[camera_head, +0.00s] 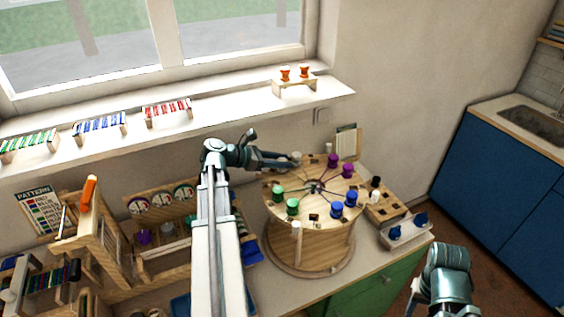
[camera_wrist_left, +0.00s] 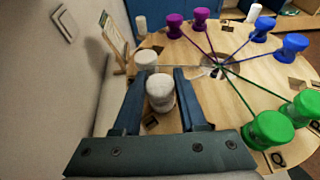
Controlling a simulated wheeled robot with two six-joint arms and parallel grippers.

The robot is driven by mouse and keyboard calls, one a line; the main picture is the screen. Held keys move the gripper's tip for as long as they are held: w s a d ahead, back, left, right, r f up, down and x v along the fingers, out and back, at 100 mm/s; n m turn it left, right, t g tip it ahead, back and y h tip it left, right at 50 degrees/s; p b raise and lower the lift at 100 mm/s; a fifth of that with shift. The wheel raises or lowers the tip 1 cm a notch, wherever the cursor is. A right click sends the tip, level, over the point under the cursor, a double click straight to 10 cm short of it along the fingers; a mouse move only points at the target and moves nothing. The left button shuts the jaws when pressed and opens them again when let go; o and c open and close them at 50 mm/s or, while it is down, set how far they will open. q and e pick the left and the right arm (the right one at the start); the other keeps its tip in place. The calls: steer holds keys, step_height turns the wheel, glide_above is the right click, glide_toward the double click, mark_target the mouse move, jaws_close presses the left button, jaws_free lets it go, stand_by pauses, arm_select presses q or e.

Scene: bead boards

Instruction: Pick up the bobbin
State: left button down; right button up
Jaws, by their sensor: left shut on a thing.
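A round wooden bead board (camera_head: 308,245) stands on the counter, with bobbins around its top and threads running to the centre. My left gripper (camera_head: 292,162) reaches over its far left edge. In the left wrist view the left gripper (camera_wrist_left: 158,92) has its fingers on both sides of a white bobbin (camera_wrist_left: 160,90) and is shut on it. A second white bobbin (camera_wrist_left: 146,60) stands just beyond, near the fingertips. Purple bobbins (camera_wrist_left: 174,25), blue bobbins (camera_wrist_left: 290,47) and green bobbins (camera_wrist_left: 268,130) stand further round. Part of my right arm shows at lower right; its gripper does not show.
A wooden block with a black and a white bobbin (camera_head: 374,194) and a rack with blue bobbins (camera_head: 420,220) stand to the right. A small easel card (camera_head: 346,140) stands behind the board, close to the wall. Wooden racks and a pattern card (camera_head: 40,207) fill the left side.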

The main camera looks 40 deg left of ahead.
mark_target(282, 160)
arm_select(q)
step_height(282, 160, up, 9)
steer(key=p, duration=0.8)
steer(key=shift+r+p, duration=0.2)
steer(key=shift+p, duration=0.15)
steer(key=shift+f, duration=0.1)
